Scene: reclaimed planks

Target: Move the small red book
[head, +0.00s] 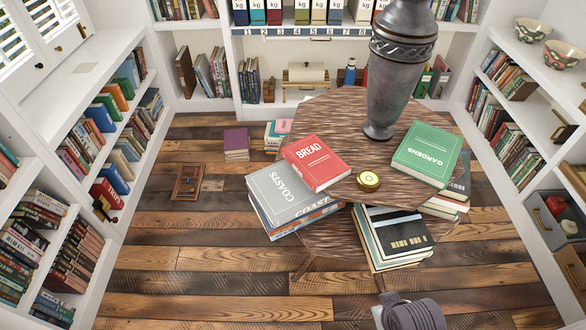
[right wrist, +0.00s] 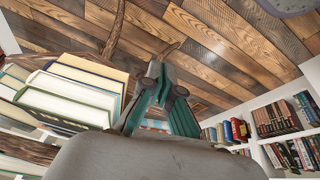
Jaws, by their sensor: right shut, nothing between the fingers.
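A red book titled BREAD (head: 316,162) lies flat, cover up, on the left part of the round wooden table top (head: 340,115). My right gripper shows in the right wrist view (right wrist: 163,82), with teal fingers shut and nothing between them. It is beside a stack of books (right wrist: 75,92) at the table's lower level, apart from the red BREAD book, which I cannot make out in that view. My left gripper is not in view.
A tall dark vase (head: 402,65), a green GARDENS book (head: 427,152) and a round brass object (head: 368,181) share the table top. A grey COASTS book (head: 288,196) and other stacks stick out below. Bookshelves (head: 125,150) line the walls. Plank floor (head: 200,265) is clear at front left.

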